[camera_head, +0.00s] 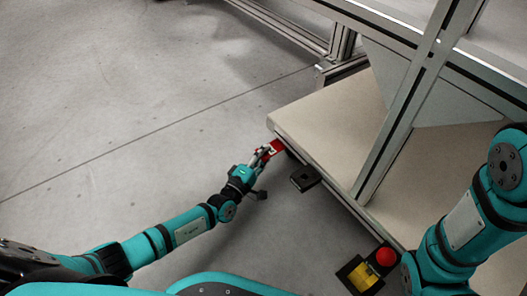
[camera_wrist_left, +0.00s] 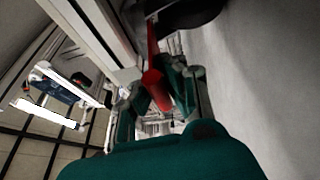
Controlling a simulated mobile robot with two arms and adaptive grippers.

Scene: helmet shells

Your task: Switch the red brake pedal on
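The red brake pedal (camera_head: 276,146) shows at the left corner of the beige-topped table, at the tip of my left arm. In the left wrist view the red pedal (camera_wrist_left: 154,82) is a long red bar. It runs down from a dark round part and ends between the fingers of my left gripper (camera_wrist_left: 158,98). The fingers stand apart on either side of it, with the bar close to the right-hand finger; I cannot tell whether they touch. My left gripper (camera_head: 266,154) reaches the pedal from the front left in the head view. My right gripper is not in view.
The beige table (camera_head: 330,118) has a metal frame (camera_head: 410,90) rising from it. A black box (camera_head: 305,178) sits at its front edge. A red button (camera_head: 387,257) and a yellow-and-black box (camera_head: 361,275) are near my right arm. The grey floor at left is clear.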

